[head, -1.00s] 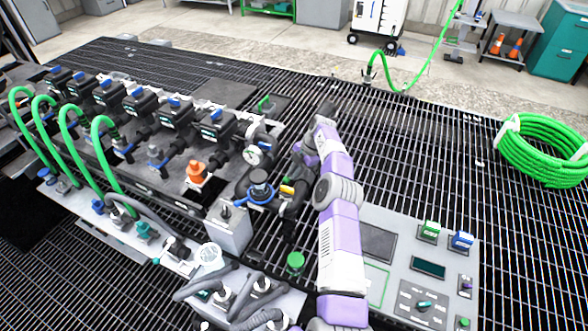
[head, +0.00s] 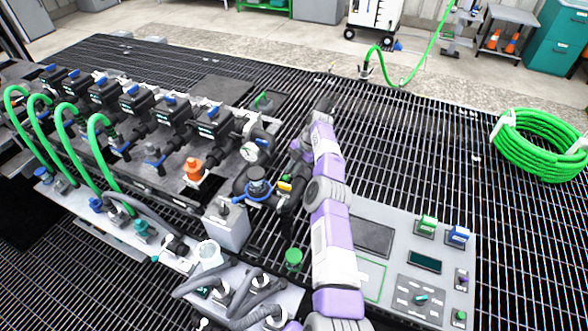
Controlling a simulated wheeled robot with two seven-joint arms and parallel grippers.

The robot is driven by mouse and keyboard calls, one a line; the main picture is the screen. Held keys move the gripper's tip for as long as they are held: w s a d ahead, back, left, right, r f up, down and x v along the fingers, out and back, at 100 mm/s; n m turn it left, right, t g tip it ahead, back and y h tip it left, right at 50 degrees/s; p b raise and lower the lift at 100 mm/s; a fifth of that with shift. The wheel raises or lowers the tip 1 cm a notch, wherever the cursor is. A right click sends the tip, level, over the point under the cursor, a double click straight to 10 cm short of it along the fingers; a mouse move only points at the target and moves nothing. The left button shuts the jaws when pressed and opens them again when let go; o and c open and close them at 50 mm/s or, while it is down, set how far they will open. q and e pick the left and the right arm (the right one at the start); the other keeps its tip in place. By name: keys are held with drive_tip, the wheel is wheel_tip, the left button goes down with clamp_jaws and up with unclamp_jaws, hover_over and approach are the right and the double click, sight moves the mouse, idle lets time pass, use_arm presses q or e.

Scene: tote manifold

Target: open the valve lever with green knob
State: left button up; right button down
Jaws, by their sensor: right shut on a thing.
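A round green knob (head: 293,256) stands low over the grating, below the near right end of the pipe manifold (head: 172,135). A smaller green handle (head: 263,99) shows at the manifold's far end. My right arm, purple and white, reaches up the middle of the view and bends over toward the manifold. Its gripper (head: 299,152) is dark and partly hidden beside the manifold's right end. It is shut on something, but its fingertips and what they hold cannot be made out. The round green knob is clear of the gripper. My left gripper is not in view.
A blue-ringed valve (head: 257,188) and a pressure gauge (head: 250,151) sit close left of my right gripper. A control panel (head: 385,212) lies right of my arm. A coiled green hose (head: 540,145) lies at the far right. The grating between them is clear.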

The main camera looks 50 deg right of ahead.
drive_tip(key=shift+a+f, duration=0.25)
drive_tip(key=shift+a, duration=0.1)
drive_tip(key=c, duration=1.1)
unclamp_jaws()
drive_tip(key=shift+c, duration=0.2)
drive_tip(key=shift+o, duration=0.2)
drive_tip(key=shift+d+r, duration=0.15)
wheel_tip(320, 180, up, 10)
drive_tip(key=p, duration=0.7)
